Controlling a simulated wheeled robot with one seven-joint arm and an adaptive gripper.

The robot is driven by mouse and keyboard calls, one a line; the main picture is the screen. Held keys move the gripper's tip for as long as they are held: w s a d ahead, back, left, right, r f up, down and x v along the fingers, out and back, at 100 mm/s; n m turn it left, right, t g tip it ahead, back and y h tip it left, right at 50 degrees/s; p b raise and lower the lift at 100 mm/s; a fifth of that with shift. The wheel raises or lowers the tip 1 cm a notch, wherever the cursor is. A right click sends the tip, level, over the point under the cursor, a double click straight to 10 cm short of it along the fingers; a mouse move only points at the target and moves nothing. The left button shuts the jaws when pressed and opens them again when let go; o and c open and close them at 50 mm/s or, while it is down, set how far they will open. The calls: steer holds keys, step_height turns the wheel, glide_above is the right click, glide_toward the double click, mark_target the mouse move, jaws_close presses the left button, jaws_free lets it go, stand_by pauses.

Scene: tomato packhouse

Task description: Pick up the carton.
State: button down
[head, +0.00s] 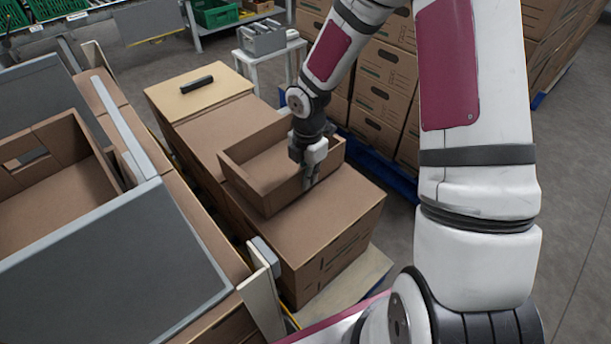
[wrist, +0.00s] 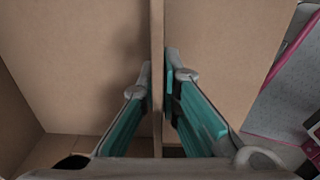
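The carton (head: 245,188) is an open-topped brown box, empty as far as I can see, sitting level on top of closed brown boxes in the middle of the head view. My gripper (head: 308,180) points down at its near right wall, one finger inside and one outside. In the wrist view my gripper (wrist: 158,75) has its two teal-lined fingers close against both faces of the upright carton wall (wrist: 157,30), with no clear gap. It looks shut on that wall. The lower fingertips are partly hidden in the head view.
Closed boxes (head: 330,215) form the stack under the carton, with a dark object (head: 197,84) on a lighter board behind. Another open carton (head: 60,190) stands left among grey panels (head: 130,270). Tall box stacks (head: 385,80) stand close behind my arm. Floor is clear at right.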

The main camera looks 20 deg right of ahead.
step_height(320, 180, up, 2)
steer(key=shift+r+p, duration=0.2)
steer(key=shift+p, duration=0.45)
steer(key=s+a, duration=0.1)
steer(key=s, duration=0.3)
steer(key=s+a+p, duration=0.1)
steer(key=s, duration=0.3)
steer(key=s+a+r, duration=0.1)
steer(key=s+a, duration=0.1)
steer(key=s, duration=0.3)
steer(key=shift+s+a+r, duration=0.1)
steer(key=shift+p, duration=0.7)
steer(key=shift+s+a+p, duration=0.25)
steer(key=shift+s+p, duration=0.35)
steer(key=shift+p, duration=0.45)
steer(key=shift+s+r+p, duration=0.1)
steer(key=shift+s+p, duration=0.3)
steer(key=shift+p, duration=0.15)
steer(key=shift+r, duration=0.1)
